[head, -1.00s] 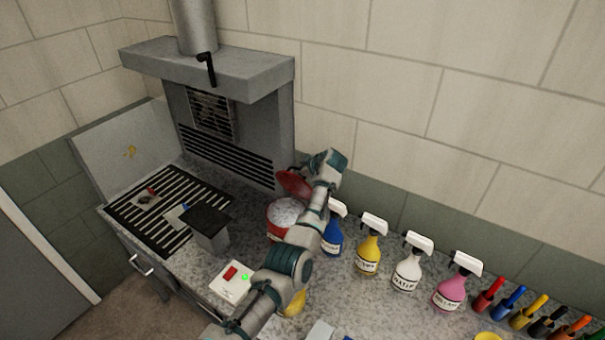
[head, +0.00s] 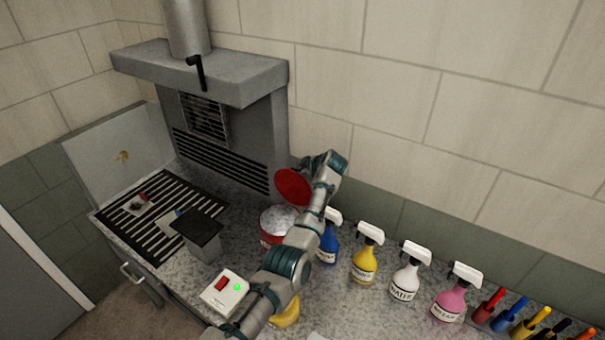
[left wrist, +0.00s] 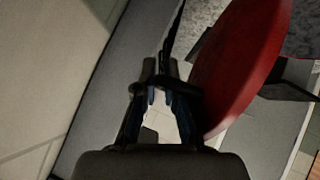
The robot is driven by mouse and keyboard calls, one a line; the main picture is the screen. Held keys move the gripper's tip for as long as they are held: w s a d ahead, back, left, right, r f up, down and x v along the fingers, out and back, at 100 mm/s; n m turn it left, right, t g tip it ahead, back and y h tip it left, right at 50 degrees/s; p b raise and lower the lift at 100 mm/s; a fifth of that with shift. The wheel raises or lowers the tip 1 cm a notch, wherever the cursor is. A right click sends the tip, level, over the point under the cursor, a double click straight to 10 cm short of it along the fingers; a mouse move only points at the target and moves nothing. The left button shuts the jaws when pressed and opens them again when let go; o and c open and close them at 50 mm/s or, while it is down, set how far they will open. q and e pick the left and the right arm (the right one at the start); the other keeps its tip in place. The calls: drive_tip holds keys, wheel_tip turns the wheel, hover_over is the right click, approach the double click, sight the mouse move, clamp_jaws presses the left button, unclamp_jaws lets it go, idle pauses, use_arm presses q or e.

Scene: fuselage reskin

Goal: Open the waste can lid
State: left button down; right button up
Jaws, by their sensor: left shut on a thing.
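The red waste can (head: 268,238) stands on the speckled counter, its mouth uncovered and a pale grey-white inside showing. Its round red lid (head: 293,187) is raised and tilted steeply up at the back of the can. The lid also shows as a large red disc in the left wrist view (left wrist: 243,60). My left gripper (left wrist: 163,78) is shut at the lid's edge, on a small dark part beside the disc. In the head view my left arm crosses in front of the can, and its fingers are hidden. My right gripper is in neither view.
Blue (head: 328,245), yellow (head: 365,262), white (head: 405,280) and pink (head: 452,300) spray bottles stand right of the arm. A white switch box (head: 222,292) and a dark-topped grey block (head: 198,232) are left. A vented grey hood (head: 225,130) stands behind.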

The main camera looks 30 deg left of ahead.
use_arm(q)
drive_tip(key=c, duration=1.5)
unclamp_jaws()
drive_tip(key=shift+a, duration=0.15)
drive_tip(key=shift+w+a+f, duration=0.1)
drive_tip(key=shift+f, duration=0.05)
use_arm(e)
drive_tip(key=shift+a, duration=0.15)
use_arm(q)
drive_tip(key=shift+d+r, duration=0.35)
drive_tip(key=shift+d, duration=0.05)
drive_tip(key=shift+v, duration=5.25)
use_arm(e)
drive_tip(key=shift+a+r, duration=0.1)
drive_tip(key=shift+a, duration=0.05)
use_arm(q)
drive_tip(key=shift+a, duration=0.15)
